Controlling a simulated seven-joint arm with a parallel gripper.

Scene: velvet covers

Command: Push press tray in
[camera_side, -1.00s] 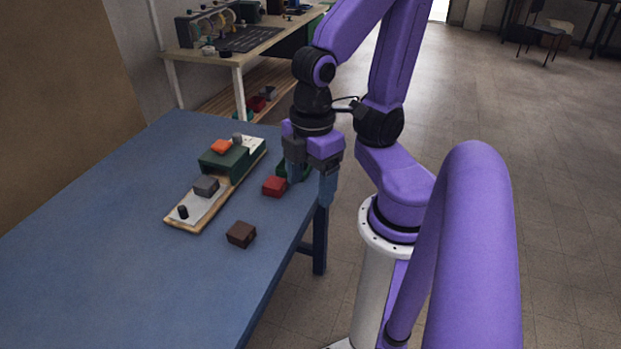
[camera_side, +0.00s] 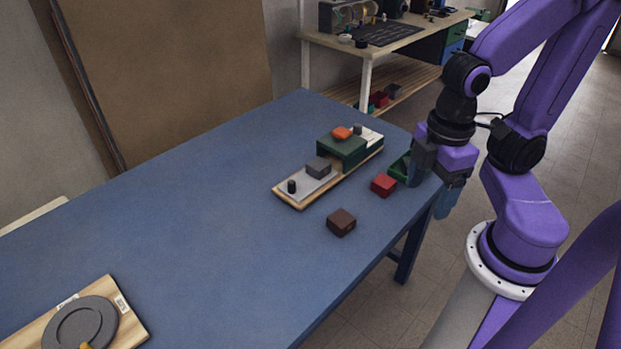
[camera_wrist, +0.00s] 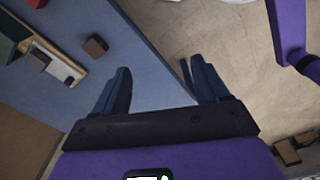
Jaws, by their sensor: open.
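The press (camera_side: 342,150) is a dark green block with an orange top piece (camera_side: 341,133) on a wooden base (camera_side: 300,204). Its pale grey tray (camera_side: 307,186) extends out of the housing toward the lower left. A grey block (camera_side: 318,167) and a small black knob (camera_side: 292,187) stand on the tray. Part of the tray also shows at the left of the wrist view (camera_wrist: 52,66). My gripper (camera_side: 434,184) is open and empty at the table's right edge, apart from the press. Its spread fingers (camera_wrist: 160,88) show in the wrist view.
A red block (camera_side: 384,185), a brown block (camera_side: 341,222) and a green container (camera_side: 401,167) lie between the press and the right edge. A wooden board with a grey disc (camera_side: 80,325) lies lower left. The blue table (camera_side: 190,215) is clear between.

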